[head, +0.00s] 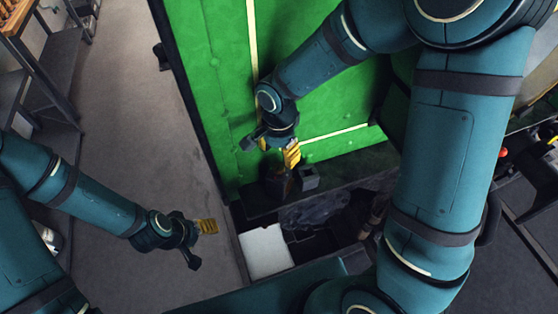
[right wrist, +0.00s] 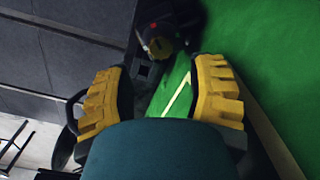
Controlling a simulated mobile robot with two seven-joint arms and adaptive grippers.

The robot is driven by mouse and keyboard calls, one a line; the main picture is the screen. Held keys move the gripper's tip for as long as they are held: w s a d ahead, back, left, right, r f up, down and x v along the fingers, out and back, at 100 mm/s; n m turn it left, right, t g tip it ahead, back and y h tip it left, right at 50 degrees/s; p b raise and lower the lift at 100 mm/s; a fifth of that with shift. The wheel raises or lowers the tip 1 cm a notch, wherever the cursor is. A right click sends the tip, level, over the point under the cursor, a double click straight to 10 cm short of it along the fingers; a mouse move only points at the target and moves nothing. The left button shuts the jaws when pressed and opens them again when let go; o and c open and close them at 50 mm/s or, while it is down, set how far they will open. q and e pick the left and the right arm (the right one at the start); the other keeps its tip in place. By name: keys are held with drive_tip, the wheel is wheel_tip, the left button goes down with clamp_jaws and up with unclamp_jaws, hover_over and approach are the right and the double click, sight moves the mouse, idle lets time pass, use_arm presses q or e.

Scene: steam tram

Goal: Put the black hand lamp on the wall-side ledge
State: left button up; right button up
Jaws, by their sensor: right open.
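A dark object that looks like the black hand lamp (head: 278,184) stands on the dark ledge (head: 345,172) along the foot of the green wall. In the right wrist view a black body with a red spot (right wrist: 163,36), apparently the same lamp, is beyond the fingertips. My right gripper (head: 277,150) is open and empty, just above the lamp in the head view; its yellow fingers are wide apart in the right wrist view (right wrist: 158,97). It appears clear of the lamp. My left gripper (head: 200,243) is low at the left over the floor, fingers apart, nothing between them.
A small grey open-topped box (head: 307,177) stands close beside the lamp. A heap of coal (head: 315,213) and a white panel (head: 265,250) are below the ledge. The green wall (head: 220,70) rises behind. Bare grey floor (head: 140,110) lies to the left.

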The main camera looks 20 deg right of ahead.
wheel_tip(320, 180, up, 5)
drive_tip(key=shift+r, duration=0.2)
drive_tip(key=shift+s+f, duration=0.1)
idle(0.5)
